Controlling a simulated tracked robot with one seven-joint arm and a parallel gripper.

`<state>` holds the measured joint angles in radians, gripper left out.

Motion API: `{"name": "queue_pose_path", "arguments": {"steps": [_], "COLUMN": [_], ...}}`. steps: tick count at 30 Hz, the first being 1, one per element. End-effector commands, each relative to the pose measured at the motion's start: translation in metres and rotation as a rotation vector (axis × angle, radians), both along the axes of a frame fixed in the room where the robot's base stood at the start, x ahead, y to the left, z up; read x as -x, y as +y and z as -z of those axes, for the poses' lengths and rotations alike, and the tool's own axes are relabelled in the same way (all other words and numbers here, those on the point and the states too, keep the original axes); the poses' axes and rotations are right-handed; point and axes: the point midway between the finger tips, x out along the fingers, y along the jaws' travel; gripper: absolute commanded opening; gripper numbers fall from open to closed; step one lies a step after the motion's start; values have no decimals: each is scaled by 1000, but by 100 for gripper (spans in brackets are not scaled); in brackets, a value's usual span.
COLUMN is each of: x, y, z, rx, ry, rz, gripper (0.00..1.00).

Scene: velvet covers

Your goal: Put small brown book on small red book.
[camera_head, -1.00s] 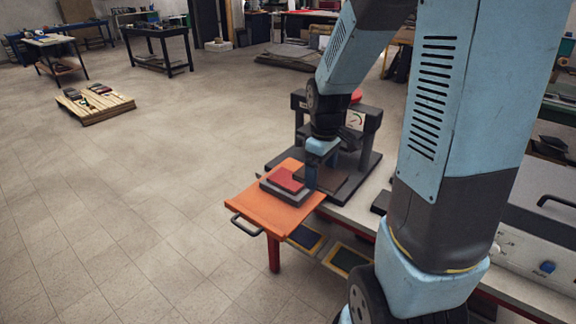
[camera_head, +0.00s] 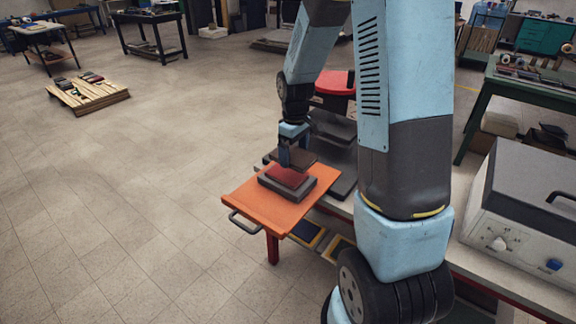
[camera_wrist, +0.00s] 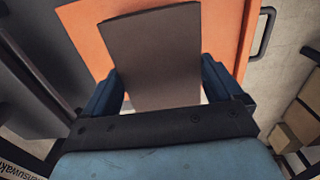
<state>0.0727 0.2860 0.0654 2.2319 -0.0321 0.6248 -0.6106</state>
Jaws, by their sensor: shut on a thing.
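My gripper (camera_head: 294,158) is shut on the small brown book, whose dark cover (camera_head: 306,160) shows just behind and beside the fingers. In the wrist view the brown book (camera_wrist: 152,50) lies flat between my two blue fingers and sticks out ahead of them, over the orange board. The small red book (camera_head: 286,178) lies on a larger dark grey book (camera_head: 309,186) on the orange board (camera_head: 245,197). The brown book is above the far edge of the red book; I cannot tell whether they touch. In the wrist view the brown book hides the red one.
The board has a dark handle (camera_head: 245,223) at its front left. A grey-white machine (camera_head: 520,235) stands at right.

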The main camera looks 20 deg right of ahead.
Motion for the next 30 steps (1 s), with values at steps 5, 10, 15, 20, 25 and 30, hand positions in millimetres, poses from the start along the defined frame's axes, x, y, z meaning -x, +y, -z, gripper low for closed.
{"name": "queue_pose_path", "arguments": {"steps": [5,10,15,20,25,30], "x": [-19,-31,-35,-38,-39,-39], "y": [5,8,9,10,10,10], "z": [25,39,45,59,79,79], "rx": [0,0,0,-1,0,0], "ry": [3,1,0,4,1,0], "rz": [0,1,1,1,0,0], "gripper": [59,59,59,59,59,59]}}
